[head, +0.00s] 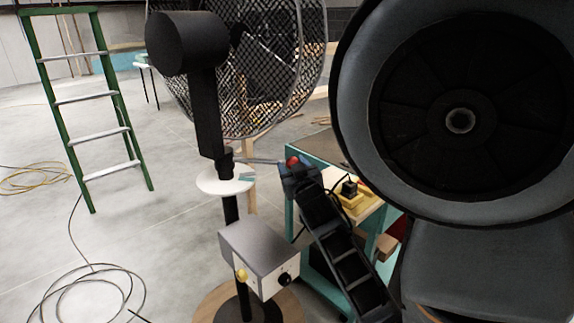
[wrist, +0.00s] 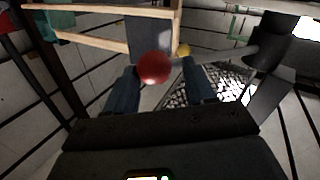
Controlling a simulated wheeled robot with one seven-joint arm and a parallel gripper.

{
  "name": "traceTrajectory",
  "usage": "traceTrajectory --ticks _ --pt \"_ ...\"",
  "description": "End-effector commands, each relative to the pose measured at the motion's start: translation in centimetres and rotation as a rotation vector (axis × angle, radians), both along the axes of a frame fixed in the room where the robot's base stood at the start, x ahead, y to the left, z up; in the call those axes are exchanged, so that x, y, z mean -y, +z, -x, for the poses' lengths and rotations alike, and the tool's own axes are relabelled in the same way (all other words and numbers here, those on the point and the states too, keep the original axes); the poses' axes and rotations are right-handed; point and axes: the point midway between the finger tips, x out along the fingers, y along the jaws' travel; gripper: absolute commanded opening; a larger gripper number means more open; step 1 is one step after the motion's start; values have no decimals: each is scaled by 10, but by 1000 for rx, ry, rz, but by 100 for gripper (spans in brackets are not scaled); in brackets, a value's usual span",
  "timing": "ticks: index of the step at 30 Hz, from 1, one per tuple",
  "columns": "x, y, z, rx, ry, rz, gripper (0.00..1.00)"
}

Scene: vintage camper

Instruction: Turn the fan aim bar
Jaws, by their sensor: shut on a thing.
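A black pedestal fan (head: 188,43) stands left of centre in the head view, its wire cage (head: 262,95) facing away to the right. The aim bar (head: 258,161) is a thin grey rod reaching right from the fan's neck. It ends in a red ball knob (head: 292,161), which also shows in the wrist view (wrist: 154,67). My gripper (head: 294,168) is shut on the red knob. In the wrist view its two fingers (wrist: 158,84) stand on either side of the knob. A white disc (head: 213,183) with a teal mark (head: 247,177) sits below the neck.
A grey control box (head: 260,253) with yellow and black knobs is on the pole below. A teal-framed workbench (head: 318,148) stands behind my gripper. A green ladder (head: 75,100) and coiled cables (head: 85,300) are at left, with open floor between.

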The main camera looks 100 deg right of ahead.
Motion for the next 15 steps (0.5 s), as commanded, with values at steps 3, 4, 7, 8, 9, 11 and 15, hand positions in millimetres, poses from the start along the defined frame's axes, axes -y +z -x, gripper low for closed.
traceTrajectory --ticks 3,4,7,8,9,11,15 --pt "-1 -2 -5 7 27 -4 0" --pt "-1 -2 -4 7 29 -4 0" --pt "-1 -2 -3 8 33 -5 0" --pt "-1 -2 -3 9 34 -4 0" --pt "-1 -2 -3 9 34 -4 0" --pt "-1 -3 -3 9 34 -4 0" --pt "-1 -3 -3 10 34 -5 0"
